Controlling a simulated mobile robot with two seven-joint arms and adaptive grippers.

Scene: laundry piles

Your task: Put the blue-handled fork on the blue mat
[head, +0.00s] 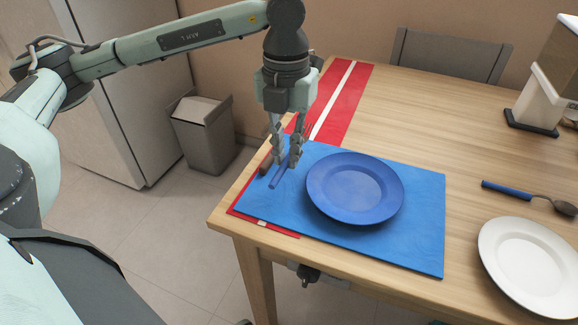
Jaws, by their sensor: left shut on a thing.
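The blue mat (420,239) lies at the table's near left corner, partly over a red and white runner. My left gripper (287,161) points down over the mat's left part and is shut on the blue-handled fork (276,179). I cannot tell whether the fork touches the mat.
A blue plate (355,188) sits on the mat, close right of my left gripper. A blue-handled spoon (508,191) and a white plate (530,262) are at the right. A dispenser (541,98) stands at the back right. The table's middle is clear.

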